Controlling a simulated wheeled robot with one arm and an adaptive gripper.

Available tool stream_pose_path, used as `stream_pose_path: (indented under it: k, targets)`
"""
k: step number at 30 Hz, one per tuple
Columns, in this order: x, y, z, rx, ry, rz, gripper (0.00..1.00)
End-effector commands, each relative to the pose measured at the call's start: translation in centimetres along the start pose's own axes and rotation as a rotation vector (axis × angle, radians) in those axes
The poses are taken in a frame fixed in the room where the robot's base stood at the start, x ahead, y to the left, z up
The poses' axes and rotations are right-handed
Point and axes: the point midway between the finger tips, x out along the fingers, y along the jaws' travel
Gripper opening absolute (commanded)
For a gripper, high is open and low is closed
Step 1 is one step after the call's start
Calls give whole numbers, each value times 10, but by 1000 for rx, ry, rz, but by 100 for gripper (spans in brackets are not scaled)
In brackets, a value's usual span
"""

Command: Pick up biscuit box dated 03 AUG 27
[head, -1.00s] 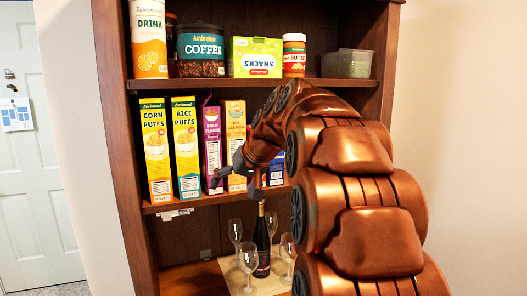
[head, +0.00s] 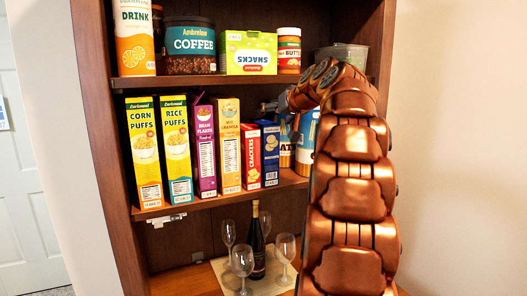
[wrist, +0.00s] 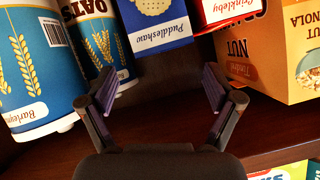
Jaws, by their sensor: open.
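The blue biscuit box (head: 270,157) stands on the middle shelf, between a red crackers box and blue oats canisters. In the wrist view the blue box (wrist: 155,32) appears upside down, with a biscuit picture and "Puddleshaw" on it. No date is readable on it. My gripper (wrist: 160,88) is open and empty. In the wrist view its fingers spread below the blue box's top edge, with a gap between. In the head view my gripper is small and partly hidden by my arm, near the top of the biscuit box and the oats canisters.
The red crackers box (head: 250,157) is close on the left, and an oats canister (head: 286,140) close on the right. Several cereal boxes, such as nut granola (head: 227,147), stand farther left. The upper shelf (head: 200,82) is overhead. Glasses and a bottle (head: 256,245) stand below.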

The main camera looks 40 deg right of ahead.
Motion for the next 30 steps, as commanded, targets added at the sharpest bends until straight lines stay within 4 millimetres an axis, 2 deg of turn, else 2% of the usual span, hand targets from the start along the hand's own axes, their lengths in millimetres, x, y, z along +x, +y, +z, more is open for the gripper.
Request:
stream_pose_path:
  k: [12, 21, 30]
  targets:
    - [48, -2, 4, 2, -6, -1, 90]
    - [51, -2, 5, 1, -4, -1, 90]
    - [51, -2, 5, 1, -4, -1, 59]
